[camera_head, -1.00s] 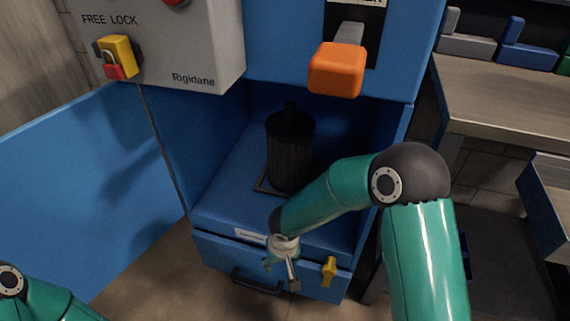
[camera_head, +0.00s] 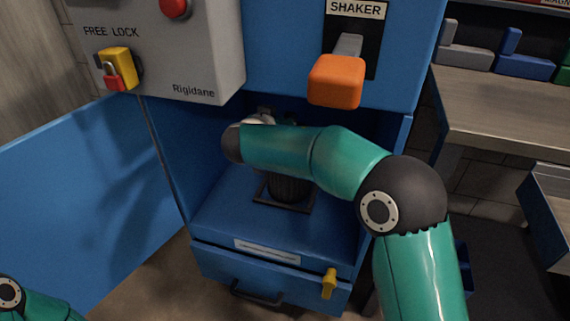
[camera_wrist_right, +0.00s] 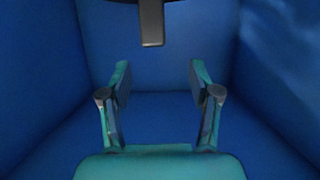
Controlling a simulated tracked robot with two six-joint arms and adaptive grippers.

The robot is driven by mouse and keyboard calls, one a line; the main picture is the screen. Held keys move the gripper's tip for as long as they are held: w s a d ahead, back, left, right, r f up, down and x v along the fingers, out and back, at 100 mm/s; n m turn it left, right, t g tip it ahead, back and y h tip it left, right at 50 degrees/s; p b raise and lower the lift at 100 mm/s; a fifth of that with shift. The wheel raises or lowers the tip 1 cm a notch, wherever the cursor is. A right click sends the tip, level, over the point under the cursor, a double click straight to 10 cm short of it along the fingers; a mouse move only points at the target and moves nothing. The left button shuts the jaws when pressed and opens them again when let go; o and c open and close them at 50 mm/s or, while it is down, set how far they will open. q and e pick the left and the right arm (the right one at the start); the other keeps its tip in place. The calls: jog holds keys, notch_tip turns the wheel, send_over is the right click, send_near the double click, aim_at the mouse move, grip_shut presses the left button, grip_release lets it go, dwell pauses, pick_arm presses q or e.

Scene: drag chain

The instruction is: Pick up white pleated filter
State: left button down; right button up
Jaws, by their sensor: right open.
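No white filter shows; a dark, ribbed cylinder (camera_head: 290,190) stands in a square frame inside the blue cabinet. My right arm hides its upper part in the head view. In the right wrist view a dark upright tab (camera_wrist_right: 151,22) comes down from the top edge, apparently the cylinder's top handle. My right gripper (camera_wrist_right: 160,82) is open and empty, its two fingers apart, with the tab beyond them. In the head view the right gripper is hidden behind my arm. My left gripper is out of view.
An orange lever (camera_head: 336,82) hangs above the opening, and a grey control box (camera_head: 190,60) sits at upper left. Below is a drawer with a yellow latch (camera_head: 329,283). A workbench (camera_head: 500,105) stands right.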

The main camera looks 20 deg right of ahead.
jog(key=x, duration=0.3)
jog(key=w+d+f, duration=0.2)
jog(key=shift+w+d+f, duration=0.35)
jog(key=shift+f, duration=0.05)
jog(key=shift+w+d+f, duration=0.1)
jog(key=shift+w+d, duration=0.1)
jog(key=shift+w, duration=0.15)
grip_shut()
